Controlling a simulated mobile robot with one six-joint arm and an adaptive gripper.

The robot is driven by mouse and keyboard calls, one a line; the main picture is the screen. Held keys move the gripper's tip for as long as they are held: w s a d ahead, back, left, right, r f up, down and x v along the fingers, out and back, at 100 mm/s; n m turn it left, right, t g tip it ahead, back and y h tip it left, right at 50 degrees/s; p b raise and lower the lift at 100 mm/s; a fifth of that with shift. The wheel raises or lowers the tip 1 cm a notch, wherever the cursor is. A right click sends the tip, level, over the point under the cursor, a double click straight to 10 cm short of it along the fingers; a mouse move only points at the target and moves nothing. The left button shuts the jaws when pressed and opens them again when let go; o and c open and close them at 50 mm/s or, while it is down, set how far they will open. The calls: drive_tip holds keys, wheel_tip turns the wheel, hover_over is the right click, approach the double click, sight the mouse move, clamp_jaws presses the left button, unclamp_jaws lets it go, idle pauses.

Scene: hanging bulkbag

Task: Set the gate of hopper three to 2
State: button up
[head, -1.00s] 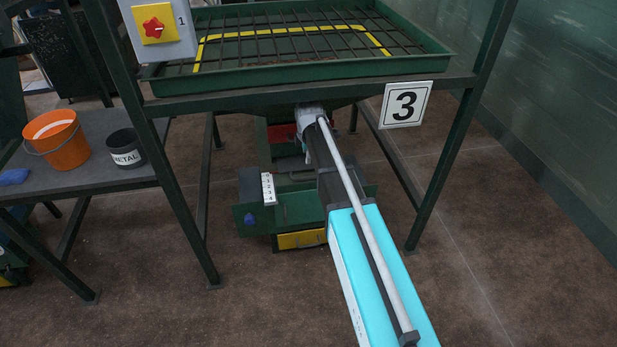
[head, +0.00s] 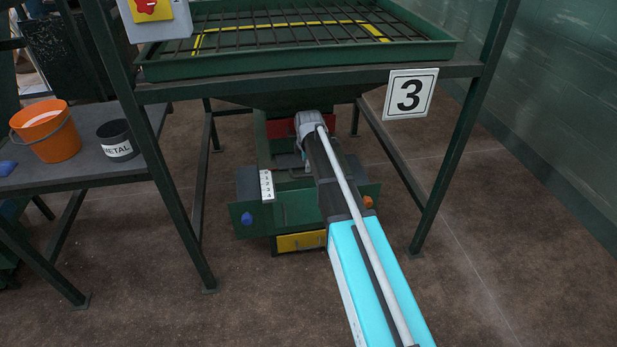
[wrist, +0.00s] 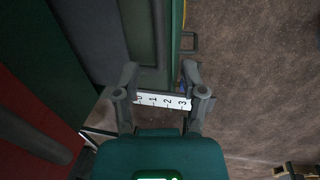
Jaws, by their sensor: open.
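Hopper three is a green hopper (head: 290,98) under a barred green tray, marked by a white "3" sign (head: 410,94). A white number scale (head: 267,186) stands upright on the left of the green unit below it. In the wrist view the scale (wrist: 163,101) shows 0 to 3 between my fingers. My gripper (wrist: 160,71) is open, with its fingers on either side of the scale in that view; contact cannot be told.
A blue knob (head: 247,218) and an orange knob (head: 368,201) sit on the green unit, above a yellow drawer (head: 301,241). Frame legs flank it. A side table (head: 100,172) at left holds an orange bucket (head: 47,131) and a METAL pot (head: 117,140).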

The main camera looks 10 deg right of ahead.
sight(306, 175)
drive_tip(key=shift+w+f+b, duration=0.2)
drive_tip(key=shift+f+b, duration=0.6)
drive_tip(key=shift+f, duration=0.1)
drive_tip(key=shift+w+f+b, duration=0.15)
drive_tip(key=shift+f+b, duration=0.7)
drive_tip(key=shift+f, duration=0.05)
drive_tip(key=shift+w+f+b, duration=0.2)
drive_tip(key=shift+f+b, duration=0.6)
drive_tip(key=shift+f, duration=0.1)
clamp_jaws()
